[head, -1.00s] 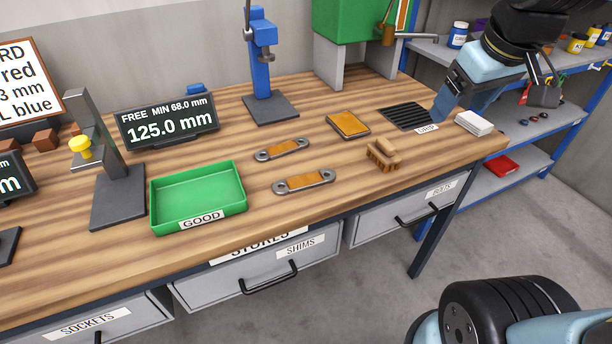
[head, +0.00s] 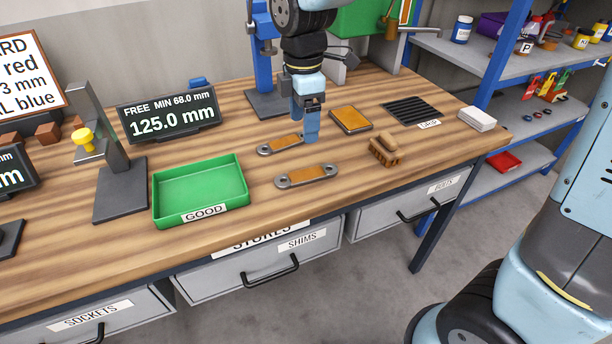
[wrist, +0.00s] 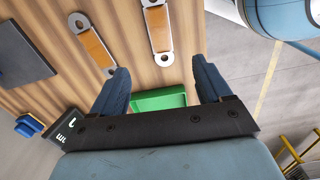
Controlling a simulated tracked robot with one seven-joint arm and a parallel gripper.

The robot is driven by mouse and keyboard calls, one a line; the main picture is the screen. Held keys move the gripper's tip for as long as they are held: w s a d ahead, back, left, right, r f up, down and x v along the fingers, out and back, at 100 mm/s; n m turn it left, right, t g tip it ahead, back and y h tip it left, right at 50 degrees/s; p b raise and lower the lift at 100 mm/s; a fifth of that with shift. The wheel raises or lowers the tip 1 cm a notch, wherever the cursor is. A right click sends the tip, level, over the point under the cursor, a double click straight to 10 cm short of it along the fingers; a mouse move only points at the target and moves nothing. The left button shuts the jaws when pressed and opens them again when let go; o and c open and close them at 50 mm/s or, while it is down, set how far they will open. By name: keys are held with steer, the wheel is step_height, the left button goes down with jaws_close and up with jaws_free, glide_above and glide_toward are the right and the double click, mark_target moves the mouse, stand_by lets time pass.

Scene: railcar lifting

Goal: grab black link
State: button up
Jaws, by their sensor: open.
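No plainly black link shows. Two flat links lie on the bench, each with grey ringed ends and an orange-brown middle: a far link (head: 281,144) and a near link (head: 307,176). The wrist view also shows two links, one on the left (wrist: 93,46) and one at the middle (wrist: 158,28). My gripper (head: 311,136) points down over the right end of the far link and hides that end in the head view. In the wrist view my gripper (wrist: 162,85) has its blue fingers apart with no link between them.
A green tray (head: 158,212) marked GOOD stands left of the links. A blue stand (head: 262,48) is behind. Bench wood in front is clear.

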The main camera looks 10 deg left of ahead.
glide_above(306, 174)
steer(key=f, duration=0.8)
steer(key=shift+s+a+f, duration=0.1)
steer(key=shift+s+a, duration=0.1)
steer(key=shift+a, duration=0.05)
steer(key=shift+w+d+f, duration=0.1)
steer(key=shift+d+f, duration=0.1)
steer(key=shift+f, duration=1.2)
steer(key=shift+w+d+f, duration=0.1)
steer(key=shift+d+f, duration=0.05)
steer(key=shift+f, duration=1.2)
jaws_close()
